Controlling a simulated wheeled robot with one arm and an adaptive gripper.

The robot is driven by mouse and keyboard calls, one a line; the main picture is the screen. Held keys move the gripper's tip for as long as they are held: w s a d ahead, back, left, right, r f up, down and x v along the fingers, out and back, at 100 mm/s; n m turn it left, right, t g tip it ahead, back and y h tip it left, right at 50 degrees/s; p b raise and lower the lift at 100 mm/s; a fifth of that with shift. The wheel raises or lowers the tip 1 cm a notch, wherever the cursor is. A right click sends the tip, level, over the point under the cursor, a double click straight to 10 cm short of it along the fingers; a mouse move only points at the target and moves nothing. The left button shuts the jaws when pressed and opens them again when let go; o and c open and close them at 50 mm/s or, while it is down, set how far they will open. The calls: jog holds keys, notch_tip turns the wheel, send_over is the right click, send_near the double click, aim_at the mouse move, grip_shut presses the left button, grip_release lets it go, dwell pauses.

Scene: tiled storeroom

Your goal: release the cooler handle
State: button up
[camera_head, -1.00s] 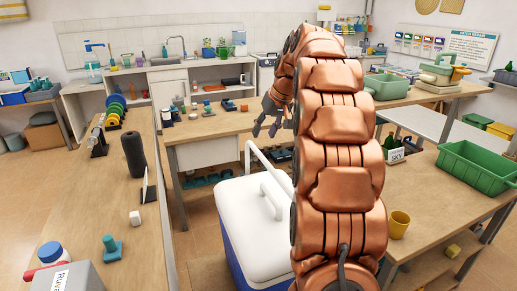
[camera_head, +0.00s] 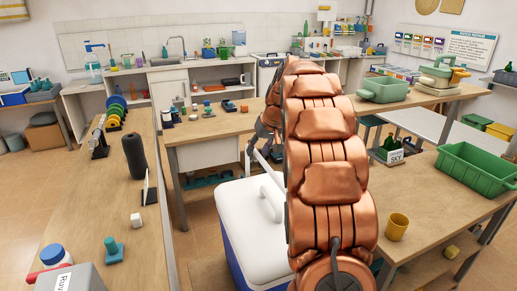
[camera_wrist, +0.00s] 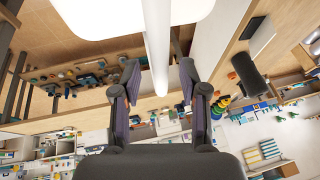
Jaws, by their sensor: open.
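The cooler (camera_head: 240,215) has a white lid and blue body and stands on the floor between the tables. Its white handle (camera_head: 270,180) is raised at a slant from the lid. My gripper (camera_head: 262,143) is at the handle's far upper end, partly hidden by my copper arm. In the wrist view my gripper (camera_wrist: 159,70) is open, with one dark finger on each side of the white handle bar (camera_wrist: 158,45). Gaps show between the bar and both fingers. Part of the white lid (camera_wrist: 95,15) shows at the top of that view. My arm hides the cooler's right side.
A right table (camera_head: 440,225) holds a yellow mug (camera_head: 397,226) and green crate (camera_head: 478,167). Another table (camera_head: 215,124) stands behind the cooler.

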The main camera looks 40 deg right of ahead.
grip_shut()
dwell(0.6)
